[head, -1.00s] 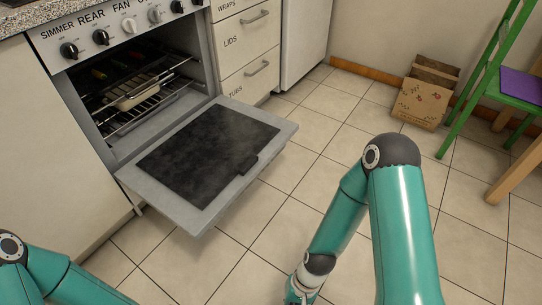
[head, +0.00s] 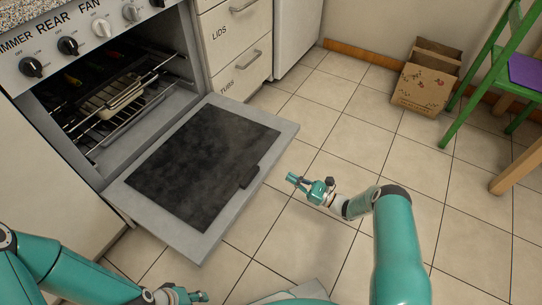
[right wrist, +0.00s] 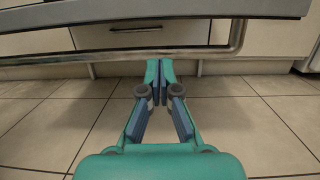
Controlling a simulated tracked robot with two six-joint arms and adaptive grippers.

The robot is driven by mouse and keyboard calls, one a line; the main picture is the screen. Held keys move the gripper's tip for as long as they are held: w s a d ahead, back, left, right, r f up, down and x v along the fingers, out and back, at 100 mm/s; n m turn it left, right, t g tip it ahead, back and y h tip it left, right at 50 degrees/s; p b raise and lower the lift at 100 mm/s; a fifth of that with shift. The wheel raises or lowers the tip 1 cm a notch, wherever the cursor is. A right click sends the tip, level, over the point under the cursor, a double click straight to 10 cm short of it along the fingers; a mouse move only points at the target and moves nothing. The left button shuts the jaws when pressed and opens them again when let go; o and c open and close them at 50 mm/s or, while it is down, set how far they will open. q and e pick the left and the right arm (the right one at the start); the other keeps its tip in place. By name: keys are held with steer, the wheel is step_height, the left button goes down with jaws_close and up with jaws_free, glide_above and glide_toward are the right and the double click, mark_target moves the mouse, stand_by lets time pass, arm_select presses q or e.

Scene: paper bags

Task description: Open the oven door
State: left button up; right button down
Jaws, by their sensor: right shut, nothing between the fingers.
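The oven door (head: 203,165) is folded down and stands wide open, about level, with its dark inner panel facing up. It also shows in the right wrist view as a grey edge (right wrist: 150,12) at the top, with a metal handle bar (right wrist: 120,53) crossing below it. My right gripper (head: 291,180) is just right of the door's outer edge, apart from it in the head view. In the right wrist view its fingertips (right wrist: 160,64) are together and empty near the bar. My left gripper (head: 203,297) is at the bottom edge, its jaws too small to judge.
The oven cavity holds wire racks and a pale dish (head: 110,96). Drawers (head: 240,75) stand right of the oven. The tiled floor (head: 330,110) between is clear.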

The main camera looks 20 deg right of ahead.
mark_target(272, 161)
steer(key=shift+t, duration=0.3)
steer(key=x, duration=0.3)
steer(key=b+x, duration=0.1)
steer(key=x, duration=0.2)
steer(key=d+b+x, duration=0.1)
steer(key=x, duration=0.2)
steer(key=shift+w+a+r, duration=0.2)
steer(key=shift+w+r, duration=0.1)
steer(key=shift+w, duration=0.35)
arm_select(q)
steer(key=shift+w+f, duration=0.2)
steer(key=shift+f, duration=0.75)
